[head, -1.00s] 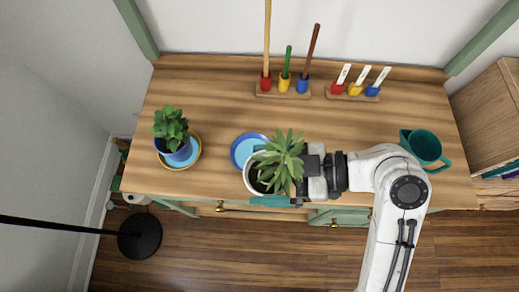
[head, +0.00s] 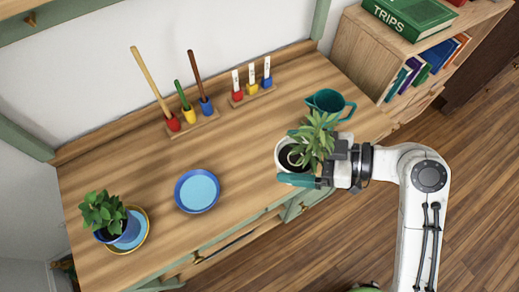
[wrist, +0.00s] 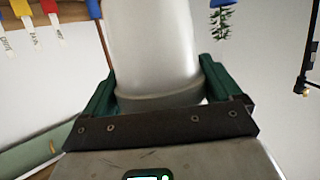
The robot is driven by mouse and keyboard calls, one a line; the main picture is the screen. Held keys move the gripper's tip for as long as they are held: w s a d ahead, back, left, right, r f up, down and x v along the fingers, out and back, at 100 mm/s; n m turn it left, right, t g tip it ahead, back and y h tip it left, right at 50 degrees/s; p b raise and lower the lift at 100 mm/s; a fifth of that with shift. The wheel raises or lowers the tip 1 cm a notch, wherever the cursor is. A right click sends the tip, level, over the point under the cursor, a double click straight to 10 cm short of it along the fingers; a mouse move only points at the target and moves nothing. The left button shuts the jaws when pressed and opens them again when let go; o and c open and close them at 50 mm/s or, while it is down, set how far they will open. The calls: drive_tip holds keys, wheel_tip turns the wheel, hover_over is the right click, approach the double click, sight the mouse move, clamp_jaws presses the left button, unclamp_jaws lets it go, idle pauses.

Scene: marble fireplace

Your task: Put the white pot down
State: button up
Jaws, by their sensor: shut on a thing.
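The white pot (head: 284,158) holds a spiky green plant (head: 315,142) and sits between the teal fingers of my gripper (head: 302,160), which is shut on it. In the head view the pot appears over the right part of the table's front edge, left of the teal pitcher. Its height above the wood is hard to tell. In the wrist view the pot's smooth white wall (wrist: 152,45) fills the space between the fingers (wrist: 160,88). The pot's underside is hidden in the head view.
An empty blue plate (head: 198,190) lies on the wooden table (head: 250,150). A plant in a blue pot (head: 110,230) stands at the left. The teal pitcher (head: 328,102) is close behind my gripper. Peg racks (head: 192,122) line the back. The middle is clear.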

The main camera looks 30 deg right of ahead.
drive_tip(key=shift+w+a+f+p, duration=0.2)
drive_tip(key=shift+w+f+p, duration=0.25)
drive_tip(key=shift+w+f, duration=2.65)
drive_tip(key=shift+w+a+f+p, duration=0.2)
drive_tip(key=shift+w+f+p, duration=0.25)
drive_tip(key=shift+w+f, duration=2.6)
drive_tip(key=shift+f, duration=0.15)
drive_tip(key=o, duration=1)
